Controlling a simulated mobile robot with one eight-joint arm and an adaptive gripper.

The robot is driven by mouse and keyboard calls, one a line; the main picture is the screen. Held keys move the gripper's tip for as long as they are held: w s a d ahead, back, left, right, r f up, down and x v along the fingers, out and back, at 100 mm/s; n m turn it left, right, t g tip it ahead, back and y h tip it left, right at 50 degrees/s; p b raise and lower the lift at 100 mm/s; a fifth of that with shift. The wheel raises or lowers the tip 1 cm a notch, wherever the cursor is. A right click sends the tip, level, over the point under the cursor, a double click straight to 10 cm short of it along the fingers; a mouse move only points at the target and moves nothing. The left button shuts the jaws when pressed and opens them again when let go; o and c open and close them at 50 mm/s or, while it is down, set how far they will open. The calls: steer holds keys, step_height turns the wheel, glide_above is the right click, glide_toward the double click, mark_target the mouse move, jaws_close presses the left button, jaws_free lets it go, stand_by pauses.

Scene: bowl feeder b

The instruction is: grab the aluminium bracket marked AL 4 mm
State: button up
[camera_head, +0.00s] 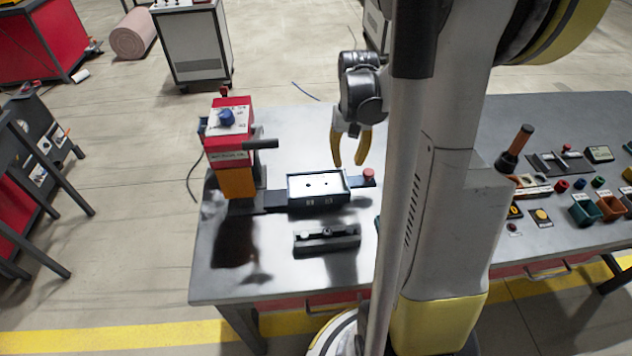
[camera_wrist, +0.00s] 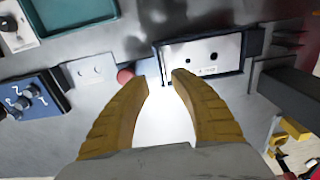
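My gripper (camera_head: 350,163) is open and empty above the steel table, close to a shallow dark-framed fixture. Its yellow fingers also show in the wrist view (camera_wrist: 160,80), spread apart. The fixture holds a pale plate with two dark holes (camera_head: 318,185), which also shows ahead and right of the fingertips in the wrist view (camera_wrist: 205,55). A grey flat piece with two small holes (camera_wrist: 92,70) lies left of the fingers in the wrist view. I can read no AL 4 mm marking on either, so I cannot tell which is the bracket.
A red and orange press (camera_head: 232,150) stands left of the fixture. A red button (camera_head: 369,174) sits at its right end. A dark block (camera_head: 327,238) lies in front. A blue knob box (camera_wrist: 30,95) shows in the wrist view. My arm hides the middle of the table.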

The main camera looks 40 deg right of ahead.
mark_target(344, 176)
steer(key=f+b, duration=0.1)
steer(key=f, duration=0.1)
steer(key=f+b, duration=0.1)
steer(key=f, duration=0.1)
steer(key=f+b, duration=0.1)
steer(key=f, duration=0.1)
steer(key=shift+w+a+f, duration=0.2)
steer(key=shift+a+f, duration=0.05)
steer(key=shift+f, duration=0.1)
jaws_close()
